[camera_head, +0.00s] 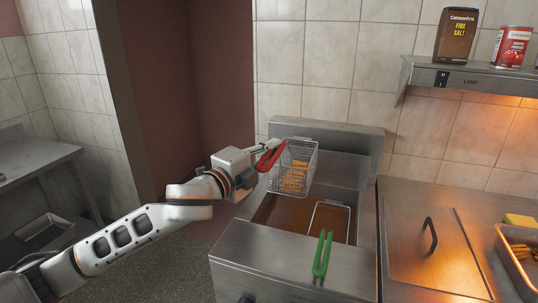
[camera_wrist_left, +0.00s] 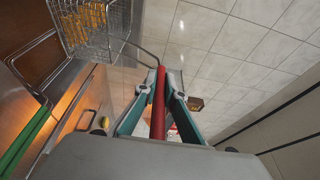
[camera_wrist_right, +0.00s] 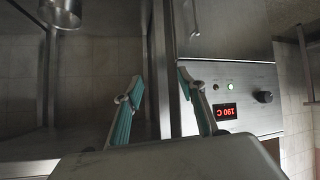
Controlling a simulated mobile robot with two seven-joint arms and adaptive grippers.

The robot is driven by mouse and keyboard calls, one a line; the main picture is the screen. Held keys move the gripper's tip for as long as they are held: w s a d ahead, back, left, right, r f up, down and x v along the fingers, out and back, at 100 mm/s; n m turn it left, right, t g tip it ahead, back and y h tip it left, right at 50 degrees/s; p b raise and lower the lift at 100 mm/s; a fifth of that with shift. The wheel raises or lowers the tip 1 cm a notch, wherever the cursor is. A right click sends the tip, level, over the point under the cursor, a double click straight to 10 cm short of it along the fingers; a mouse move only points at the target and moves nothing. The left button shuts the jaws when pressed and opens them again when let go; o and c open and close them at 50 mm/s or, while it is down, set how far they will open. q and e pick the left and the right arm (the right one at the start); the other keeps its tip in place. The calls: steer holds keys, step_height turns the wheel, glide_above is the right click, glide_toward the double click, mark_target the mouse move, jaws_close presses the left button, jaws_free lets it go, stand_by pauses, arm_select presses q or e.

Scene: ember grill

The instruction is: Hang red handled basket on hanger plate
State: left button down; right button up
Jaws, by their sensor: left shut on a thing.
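My left gripper (camera_head: 258,165) is shut on the red handle (camera_head: 270,156) of a wire basket (camera_head: 296,165). The basket holds golden fries and is raised at the back of the fryer, above the oil and in front of the steel back panel. In the left wrist view the red handle (camera_wrist_left: 158,103) runs between the fingers, with the basket (camera_wrist_left: 90,25) at the upper left. The hanger plate (camera_head: 338,138) seems to be the steel panel at the back; whether the basket touches it I cannot tell. My right gripper (camera_wrist_right: 158,95) is open and empty in the right wrist view.
A green-handled basket (camera_head: 323,255) sits in the fryer's front right part. A steel lid (camera_head: 430,250) and a tray (camera_head: 520,262) of food lie to the right. A shelf (camera_head: 470,78) holds a salt box (camera_head: 456,35) and a red can (camera_head: 512,46).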

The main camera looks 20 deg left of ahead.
arm_select(q)
steer(key=shift+w+r, duration=0.1)
steer(key=shift+w, duration=0.5)
steer(key=shift+w+f+b, duration=0.1)
steer(key=shift+f+b, duration=0.3)
steer(key=shift+f, duration=0.15)
steer(key=shift+f+b, duration=0.35)
steer(key=shift+f, duration=0.6)
arm_select(e)
steer(key=shift+w+a+f+y, duration=0.15)
steer(key=shift+w+a+y, duration=0.15)
steer(key=shift+a, duration=0.2)
steer(key=shift+s+f, duration=0.1)
steer(key=shift+f, duration=0.15)
